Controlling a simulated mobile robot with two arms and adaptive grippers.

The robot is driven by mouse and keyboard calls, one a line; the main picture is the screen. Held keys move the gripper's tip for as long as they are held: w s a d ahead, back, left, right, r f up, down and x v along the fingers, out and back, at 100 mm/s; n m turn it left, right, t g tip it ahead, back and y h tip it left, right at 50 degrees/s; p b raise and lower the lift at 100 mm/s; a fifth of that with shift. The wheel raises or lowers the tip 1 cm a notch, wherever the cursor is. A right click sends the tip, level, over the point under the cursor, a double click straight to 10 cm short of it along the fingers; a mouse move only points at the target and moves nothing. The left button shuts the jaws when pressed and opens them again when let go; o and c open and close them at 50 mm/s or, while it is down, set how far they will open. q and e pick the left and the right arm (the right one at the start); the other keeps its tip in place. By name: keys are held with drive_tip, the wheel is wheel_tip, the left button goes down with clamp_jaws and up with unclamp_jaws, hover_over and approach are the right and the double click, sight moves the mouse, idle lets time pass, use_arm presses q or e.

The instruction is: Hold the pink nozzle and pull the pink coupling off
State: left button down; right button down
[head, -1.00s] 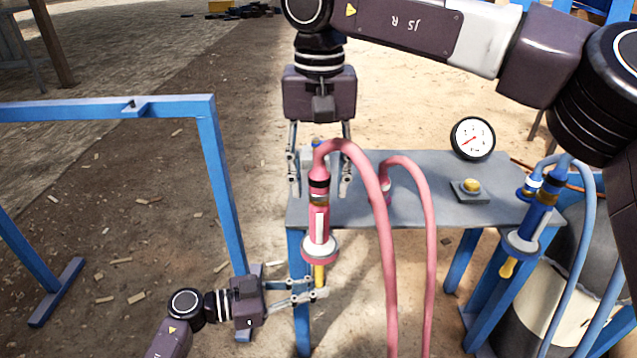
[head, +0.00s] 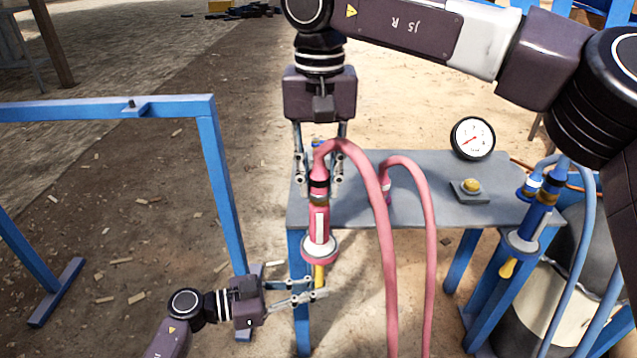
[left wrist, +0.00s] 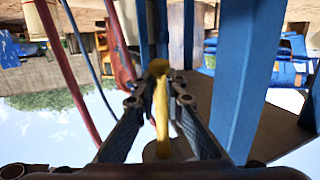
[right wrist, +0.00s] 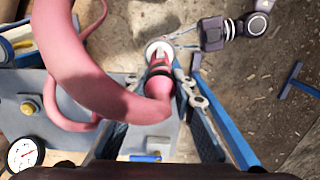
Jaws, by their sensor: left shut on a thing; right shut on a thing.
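The pink nozzle (head: 317,222) hangs upright at the front left corner of the grey table, with a white collar and a yellow tip (head: 319,275) below. The pink coupling (head: 319,174) sits on its top, joined to the pink hose. My left gripper (head: 318,290) is shut on the yellow tip, which also shows between its fingers in the left wrist view (left wrist: 161,100). My right gripper (head: 319,180) points down, shut on the coupling from both sides. The right wrist view shows the coupling (right wrist: 160,84) between its fingers, partly hidden by the hose.
The pink hose (head: 372,190) arches over the grey table (head: 440,208) and hangs down in front. A gauge (head: 473,138) and a yellow button (head: 471,186) are on the table. A blue nozzle (head: 525,235) hangs at right. A blue frame (head: 215,170) stands at left.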

sight(319, 164)
drive_tip(key=shift+r, duration=0.15)
drive_tip(key=shift+r, duration=2.9)
use_arm(q)
drive_tip(key=c, duration=1.9)
unclamp_jaws()
drive_tip(key=shift+c, duration=0.2)
